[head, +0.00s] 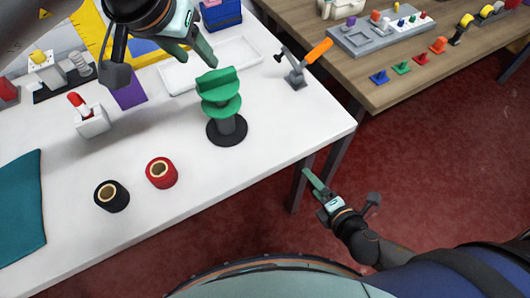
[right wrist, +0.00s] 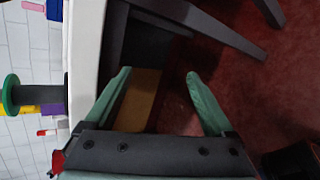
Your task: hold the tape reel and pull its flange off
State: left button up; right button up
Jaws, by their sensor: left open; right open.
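The tape reel stands upright on the white table (head: 185,215), with a black round base (head: 227,130), a grey hub (head: 226,122) and a green flange (head: 222,104) with an upright grip on top. It also shows sideways at the left of the right wrist view, green flange (right wrist: 10,95) and grey hub (right wrist: 36,94). My left gripper (head: 160,55) is open and empty, above the table, up and left of the reel. My right gripper (right wrist: 158,75) is open and empty, off the table's right edge, low and apart from the reel.
A red tape roll (head: 162,173) and a black roll (head: 111,196) lie in front of the reel. A white tray (head: 240,52) lies behind it, an orange-handled clamp (head: 300,72) to its right. A wooden table (head: 400,85) with small parts stands at right. Teal cloth (head: 22,205) lies left.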

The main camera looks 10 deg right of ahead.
aim_at(230, 123)
notch_tip(230, 123, up, 9)
jog(key=n+t+y, duration=0.3)
jog(key=n+y, duration=0.1)
jog(key=n, duration=1.3)
jog(key=w+a+r+y, duration=0.1)
jog(key=a, duration=0.3)
jog(key=w+a+r+n+y, duration=0.1)
jog(key=a+r, duration=0.1)
jog(key=a, duration=0.2)
jog(key=w+a+r+n+y, duration=0.1)
jog(key=a, duration=0.3)
jog(key=shift+w+a+r+t, duration=0.15)
jog(key=shift+w+r+t, duration=0.2)
jog(key=shift+w+t, duration=0.05)
jog(key=x, duration=1.2)
jog(key=shift+a, duration=0.15)
grip_shut()
